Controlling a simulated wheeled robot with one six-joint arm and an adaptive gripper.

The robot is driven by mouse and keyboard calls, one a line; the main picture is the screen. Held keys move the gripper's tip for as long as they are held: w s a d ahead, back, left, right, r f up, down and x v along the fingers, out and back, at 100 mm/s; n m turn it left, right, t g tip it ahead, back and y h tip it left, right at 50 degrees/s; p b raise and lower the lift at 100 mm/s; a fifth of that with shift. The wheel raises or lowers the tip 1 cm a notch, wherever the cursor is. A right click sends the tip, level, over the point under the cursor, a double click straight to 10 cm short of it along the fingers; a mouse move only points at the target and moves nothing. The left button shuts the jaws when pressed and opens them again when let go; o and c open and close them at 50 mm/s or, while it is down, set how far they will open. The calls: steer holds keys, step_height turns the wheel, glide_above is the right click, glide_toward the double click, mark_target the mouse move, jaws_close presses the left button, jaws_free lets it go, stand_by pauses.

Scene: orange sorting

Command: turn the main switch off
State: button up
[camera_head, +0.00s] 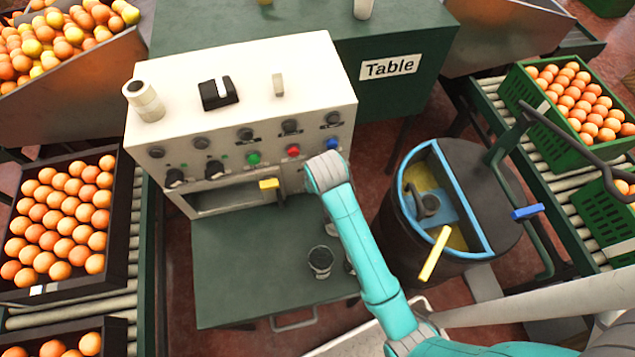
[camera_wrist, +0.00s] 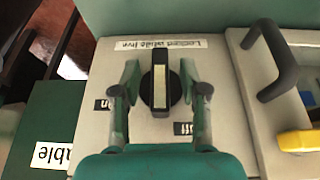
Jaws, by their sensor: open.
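The main switch (camera_wrist: 160,98) is a round black knob with a raised bar and a pale stripe, on a light grey panel in the wrist view. Its bar stands upright in that picture. My gripper (camera_wrist: 160,74) is open, with one finger on each side of the knob; gaps show between the fingers and the bar. An upside-down label, seemingly "off" (camera_wrist: 184,128), lies below right of the knob. Another label (camera_wrist: 101,104), at left, is partly hidden by a finger. In the head view my teal arm reaches the machine's right side and hides the switch and gripper.
The white machine (camera_head: 300,65) carries knobs and buttons. A dark handle (camera_wrist: 278,80) and a yellow part (camera_wrist: 296,141) lie right of the switch in the wrist view. A round bin (camera_head: 480,190) stands right of my arm. Orange crates (camera_head: 127,215) flank both sides.

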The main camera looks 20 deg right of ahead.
steer(key=v, duration=1.2)
steer(key=shift+s+f, duration=0.1)
